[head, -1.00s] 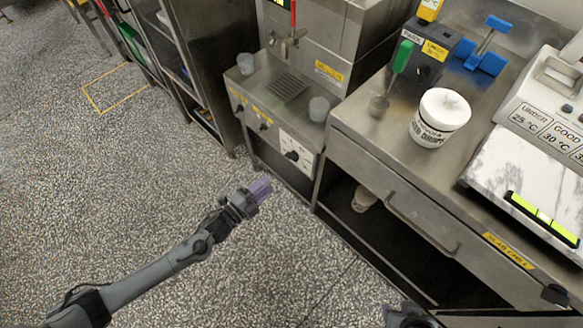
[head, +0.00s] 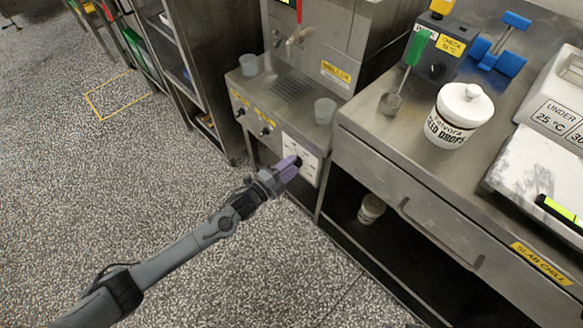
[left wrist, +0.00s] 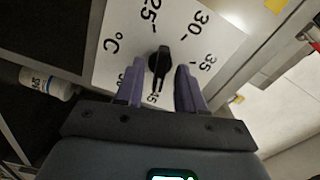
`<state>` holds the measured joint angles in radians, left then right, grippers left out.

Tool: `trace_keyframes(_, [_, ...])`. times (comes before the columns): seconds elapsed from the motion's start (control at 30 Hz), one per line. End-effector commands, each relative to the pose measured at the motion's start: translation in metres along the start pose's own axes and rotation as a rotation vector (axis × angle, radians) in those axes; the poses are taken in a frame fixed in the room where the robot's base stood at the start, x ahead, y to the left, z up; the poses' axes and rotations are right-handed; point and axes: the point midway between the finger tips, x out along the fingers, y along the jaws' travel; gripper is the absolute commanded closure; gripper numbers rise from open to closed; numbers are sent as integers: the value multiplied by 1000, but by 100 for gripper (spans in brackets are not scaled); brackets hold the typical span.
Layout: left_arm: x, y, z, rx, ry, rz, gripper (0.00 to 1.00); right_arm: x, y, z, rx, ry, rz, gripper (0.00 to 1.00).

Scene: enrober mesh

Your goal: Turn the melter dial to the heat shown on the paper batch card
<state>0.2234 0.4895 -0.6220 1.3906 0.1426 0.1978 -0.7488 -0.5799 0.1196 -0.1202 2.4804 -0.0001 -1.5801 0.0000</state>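The melter dial is a black knob (left wrist: 159,62) on a white plate (left wrist: 112,38) marked °C, with 25, 30 and 35 legible and lower numbers partly hidden by my fingers. In the head view the plate (head: 306,152) is on the front of the steel melter (head: 262,108). My left gripper (head: 291,165) is at the plate and hides most of the knob. In the left wrist view its purple fingers (left wrist: 160,75) are open, one on each side of the knob, with gaps visible. I cannot tell which end of the knob is its pointer. No paper batch card is discernible. My right gripper is not in view.
Two smaller knobs (head: 265,131) are left of the plate. The floor in front is clear.

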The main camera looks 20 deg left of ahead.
Motion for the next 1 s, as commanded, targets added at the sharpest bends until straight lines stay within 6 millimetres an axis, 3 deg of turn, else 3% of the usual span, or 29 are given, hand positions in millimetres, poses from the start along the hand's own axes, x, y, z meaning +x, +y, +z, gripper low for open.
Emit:
trace_keyframes(0.43, [8, 0, 0, 0, 0, 1, 62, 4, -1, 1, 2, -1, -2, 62])
trace_keyframes(0.7, [8, 0, 0, 0, 0, 1, 100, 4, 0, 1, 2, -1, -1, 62])
trace_keyframes(1.0, [8, -1, -1, -40, 0, 1, 100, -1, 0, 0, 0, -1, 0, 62])
